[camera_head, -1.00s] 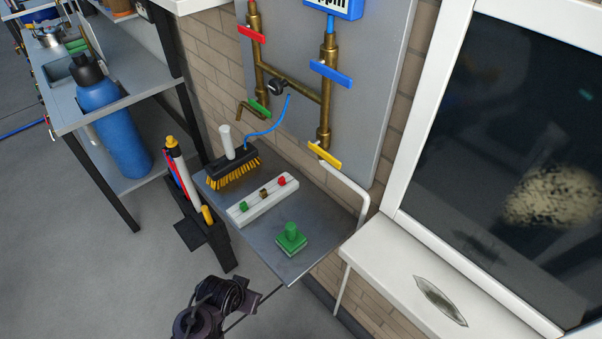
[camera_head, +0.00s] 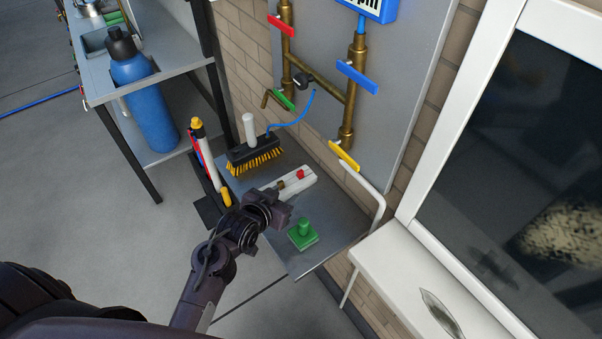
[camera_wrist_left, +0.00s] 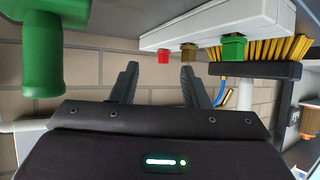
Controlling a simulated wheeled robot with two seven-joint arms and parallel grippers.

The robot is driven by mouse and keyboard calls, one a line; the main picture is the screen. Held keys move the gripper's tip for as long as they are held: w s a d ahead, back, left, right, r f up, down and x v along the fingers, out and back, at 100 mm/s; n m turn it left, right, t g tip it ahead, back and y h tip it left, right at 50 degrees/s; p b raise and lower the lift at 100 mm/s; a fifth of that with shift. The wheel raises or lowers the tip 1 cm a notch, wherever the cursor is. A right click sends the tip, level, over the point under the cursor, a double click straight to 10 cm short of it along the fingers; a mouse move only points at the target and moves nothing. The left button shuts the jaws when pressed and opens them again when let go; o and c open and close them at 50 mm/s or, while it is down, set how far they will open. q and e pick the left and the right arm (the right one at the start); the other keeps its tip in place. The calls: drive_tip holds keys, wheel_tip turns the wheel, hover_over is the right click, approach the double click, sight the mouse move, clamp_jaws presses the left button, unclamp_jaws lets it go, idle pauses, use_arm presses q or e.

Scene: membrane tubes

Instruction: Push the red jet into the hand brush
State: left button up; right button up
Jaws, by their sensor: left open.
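The red jet (camera_head: 301,175) sits in a white holder (camera_head: 299,187) on the metal shelf. It also shows in the left wrist view (camera_wrist_left: 163,57), with a brass jet (camera_wrist_left: 189,53) and a green jet (camera_wrist_left: 233,47) in the same row. The hand brush (camera_head: 252,158), black with yellow bristles and a white upright stem, stands behind the holder, with a blue hose beside it. My left gripper (camera_wrist_left: 158,82) is open and empty; its fingers point toward the holder, with the red jet beyond the gap. In the head view the left wrist hides the holder's left end. My right gripper does not show.
A green block with a knob (camera_head: 303,233) stands on the shelf (camera_head: 331,224) near its front corner. White and red tools stand in a black rack (camera_head: 209,213) at the shelf's left. Brass pipes with coloured valve handles (camera_head: 357,78) rise behind.

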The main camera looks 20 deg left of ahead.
sight(299, 173)
use_arm(q)
drive_tip(key=shift+w+d+r+t, duration=0.1)
drive_tip(key=shift+w+r+t, duration=0.1)
drive_tip(key=shift+w+t, duration=0.55)
drive_tip(key=shift+w, duration=0.55)
drive_tip(key=shift+x, duration=0.8)
drive_tip(key=x, duration=0.2)
drive_tip(key=p+x, duration=0.1)
drive_tip(key=x, duration=0.1)
drive_tip(key=shift+w+p, duration=0.3)
drive_tip(key=shift+w+f, duration=0.3)
drive_tip(key=shift+w, duration=0.1)
clamp_jaws()
